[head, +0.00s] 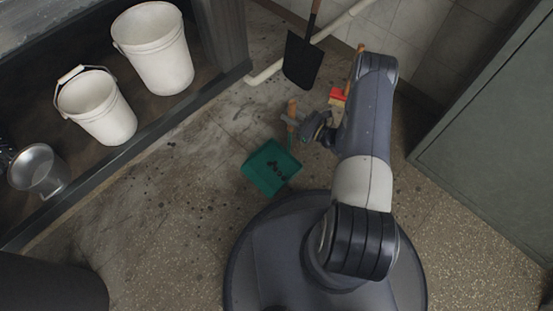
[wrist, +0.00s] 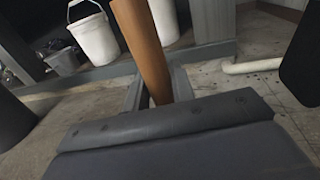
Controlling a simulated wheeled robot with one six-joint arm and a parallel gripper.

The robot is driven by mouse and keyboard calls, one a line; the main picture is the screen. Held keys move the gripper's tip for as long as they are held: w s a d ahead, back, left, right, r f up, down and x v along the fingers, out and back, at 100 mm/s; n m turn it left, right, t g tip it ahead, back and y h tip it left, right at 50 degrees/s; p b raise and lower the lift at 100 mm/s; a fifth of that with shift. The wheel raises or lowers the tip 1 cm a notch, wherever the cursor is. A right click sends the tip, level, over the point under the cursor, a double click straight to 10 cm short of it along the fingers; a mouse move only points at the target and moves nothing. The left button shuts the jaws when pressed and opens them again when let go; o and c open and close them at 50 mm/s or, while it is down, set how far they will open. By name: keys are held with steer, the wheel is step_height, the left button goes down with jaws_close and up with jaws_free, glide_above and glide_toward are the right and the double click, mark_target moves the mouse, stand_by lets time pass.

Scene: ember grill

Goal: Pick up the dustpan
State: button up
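The dustpan is a green pan (head: 272,176) on the floor with several dark lumps in it. Its wooden handle stands up from the back of the pan, and the handle also shows in the wrist view (wrist: 143,45). My gripper (head: 293,120) is at the handle, below its wooden top, with grey finger parts beside and in front of it. In the wrist view a grey finger part covers the lower handle, and the pan is hidden. I cannot tell whether the fingers press on the handle.
A black shovel (head: 302,62) leans at the back near a pale pipe (head: 265,74). A red brush (head: 338,95) is behind my arm. White buckets (head: 155,48) and a metal pail (head: 38,168) stand on the left shelf. A green-grey cabinet (head: 490,140) stands right. Floor left of the pan is clear.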

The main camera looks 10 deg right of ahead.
jaws_close()
stand_by(0.3)
step_height(320, 180, up, 11)
steer(key=p, duration=0.4)
steer(key=shift+p, duration=0.4)
steer(key=shift+m, duration=0.8)
steer(key=shift+r+p, duration=1.5)
steer(key=shift+r, duration=1.05)
